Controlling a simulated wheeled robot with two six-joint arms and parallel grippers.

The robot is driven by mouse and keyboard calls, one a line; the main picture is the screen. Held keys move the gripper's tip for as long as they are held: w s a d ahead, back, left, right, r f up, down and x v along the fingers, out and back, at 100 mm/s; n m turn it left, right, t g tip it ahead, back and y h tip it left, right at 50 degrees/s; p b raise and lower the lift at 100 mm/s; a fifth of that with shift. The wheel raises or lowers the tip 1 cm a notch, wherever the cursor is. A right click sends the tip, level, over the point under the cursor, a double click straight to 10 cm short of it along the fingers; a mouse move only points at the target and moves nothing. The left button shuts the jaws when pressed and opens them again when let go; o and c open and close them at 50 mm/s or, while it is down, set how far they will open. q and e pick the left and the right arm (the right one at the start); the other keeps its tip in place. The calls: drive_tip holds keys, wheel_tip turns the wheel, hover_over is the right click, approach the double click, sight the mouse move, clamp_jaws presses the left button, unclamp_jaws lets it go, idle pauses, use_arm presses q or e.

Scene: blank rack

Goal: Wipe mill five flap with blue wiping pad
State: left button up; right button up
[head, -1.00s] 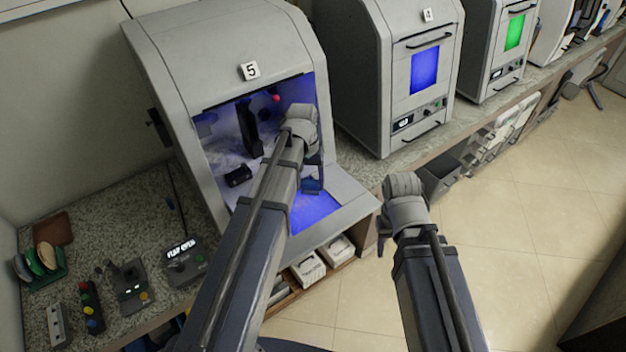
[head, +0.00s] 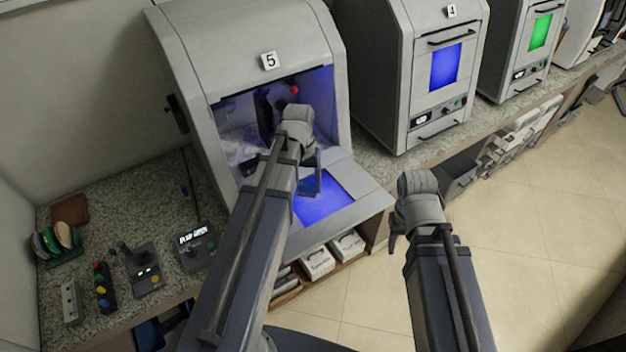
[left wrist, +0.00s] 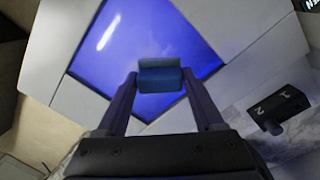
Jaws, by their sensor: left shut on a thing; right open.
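Mill five (head: 255,40), marked 5, stands open with its flap (head: 362,203) lowered outward, its inner face up. The flap's glowing blue window also shows in the left wrist view (left wrist: 130,45). My left gripper (head: 311,182) is shut on the blue wiping pad (head: 307,188). My right gripper (head: 396,235) is open and empty, right of the flap, above the floor.
Mill 4 (head: 415,60) stands to the right. Control boxes (head: 143,270) and a green rack of pads (head: 62,243) are on the counter at left. Floor at right is clear.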

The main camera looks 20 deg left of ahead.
sight(295, 199)
use_arm(q)
drive_tip(key=shift+s+a, duration=0.15)
drive_tip(key=shift+s, duration=0.05)
drive_tip(key=shift+s+a, duration=0.1)
drive_tip(key=shift+s+a+f, duration=0.1)
drive_tip(key=shift+s+a, duration=0.45)
drive_tip(key=shift+s, duration=0.15)
drive_tip(key=shift+s+a+f, duration=0.1)
drive_tip(key=shift+s+a, duration=0.4)
drive_tip(key=shift+s, duration=0.2)
drive_tip(key=shift+f+b, duration=0.15)
drive_tip(key=shift+b, duration=0.2)
drive_tip(key=shift+w+d, duration=0.6)
drive_tip(key=shift+w, duration=0.2)
drive_tip(key=shift+w+d, duration=0.55)
drive_tip(key=shift+w, duration=0.2)
drive_tip(key=shift+d, duration=0.1)
drive_tip(key=shift+w+d, duration=1.15)
drive_tip(key=shift+w, duration=0.3)
drive_tip(key=shift+w, duration=0.1)
